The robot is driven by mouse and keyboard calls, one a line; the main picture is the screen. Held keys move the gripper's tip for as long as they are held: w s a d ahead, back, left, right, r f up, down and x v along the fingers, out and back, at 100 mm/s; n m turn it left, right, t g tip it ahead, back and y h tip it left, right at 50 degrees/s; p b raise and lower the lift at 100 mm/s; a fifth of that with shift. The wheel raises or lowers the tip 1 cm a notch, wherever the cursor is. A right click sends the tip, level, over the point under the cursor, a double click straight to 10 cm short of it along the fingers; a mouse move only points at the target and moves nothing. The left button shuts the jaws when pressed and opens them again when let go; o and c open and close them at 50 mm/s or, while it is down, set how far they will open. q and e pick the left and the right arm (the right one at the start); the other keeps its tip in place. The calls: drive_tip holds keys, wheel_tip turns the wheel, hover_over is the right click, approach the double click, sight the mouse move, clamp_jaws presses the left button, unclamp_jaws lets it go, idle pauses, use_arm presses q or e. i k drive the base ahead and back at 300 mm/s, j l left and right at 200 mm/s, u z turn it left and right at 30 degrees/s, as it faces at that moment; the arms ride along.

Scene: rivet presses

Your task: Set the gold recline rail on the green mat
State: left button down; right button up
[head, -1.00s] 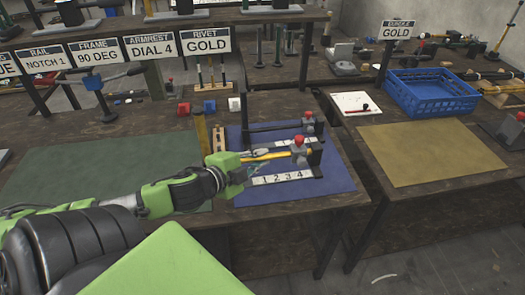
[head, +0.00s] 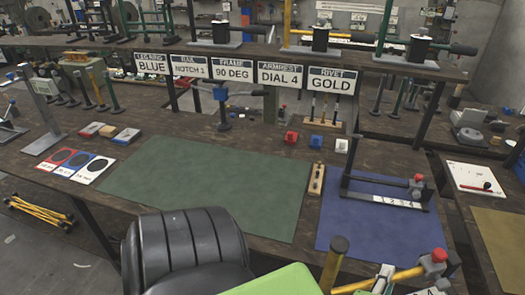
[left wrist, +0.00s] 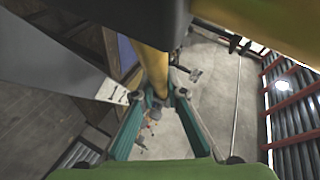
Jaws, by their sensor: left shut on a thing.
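The gold recline rail (head: 405,273), a yellow bar with an upright post and a red-knobbed end, is at the bottom right of the head view, in front of the blue mat. My left gripper (head: 385,278) is shut on its bar, partly cut off by the frame edge. In the left wrist view, the teal fingers (left wrist: 160,108) close around the yellow bar (left wrist: 153,68). The rail's lower part is out of frame. The green mat (head: 210,185) lies bare on the bench, left of the rail. My right gripper is not in view.
A black rail (head: 375,187) with a red knob stands on the blue mat (head: 350,225). A small wooden block (head: 316,180) sits between the mats. Red, blue and white discs' card (head: 76,165) lies left. Signs (head: 282,76) hang from the shelf above.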

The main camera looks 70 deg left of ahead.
sight(208, 173)
drive_tip(key=k+j, duration=0.2)
drive_tip(key=j, duration=0.15)
drive_tip(key=k+j, duration=0.2)
drive_tip(key=j, duration=0.2)
drive_tip(key=k+j, duration=0.2)
drive_tip(key=j, duration=0.15)
drive_tip(key=k+j, duration=0.2)
drive_tip(key=j, duration=0.2)
drive_tip(key=k+j, duration=0.2)
drive_tip(key=j, duration=0.15)
drive_tip(key=k+j, duration=0.2)
drive_tip(key=j, duration=0.2)
drive_tip(key=k+j, duration=0.2)
drive_tip(key=j, duration=0.15)
